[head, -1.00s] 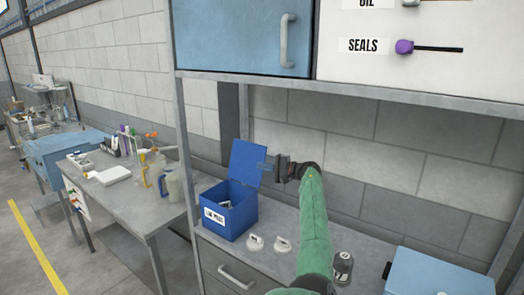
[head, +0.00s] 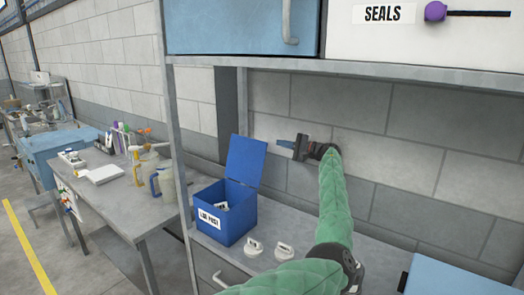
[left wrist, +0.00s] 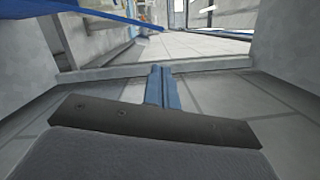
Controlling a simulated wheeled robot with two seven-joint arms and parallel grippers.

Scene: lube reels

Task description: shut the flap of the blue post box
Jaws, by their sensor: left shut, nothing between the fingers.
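The blue post box (head: 238,225) stands on the grey bench at the left end, with a white label on its front. Its flap (head: 246,160) stands up, open, leaning back a little at the rear edge. Light-coloured items show inside the box. My left gripper (head: 281,144) is shut and empty, to the right of the flap near its top, apart from it, its blue fingers pointing left. In the left wrist view the shut fingers (left wrist: 160,88) point ahead, and a blue edge of the flap (left wrist: 90,12) crosses the upper left. My right gripper is not in view.
Two small white knobbed objects (head: 254,248) sit on the bench (head: 222,247) right of the box. A shelf edge (head: 350,70) and a metal post (head: 178,150) frame the bench. A block wall (head: 400,130) is behind. A light blue box (head: 455,275) is at right.

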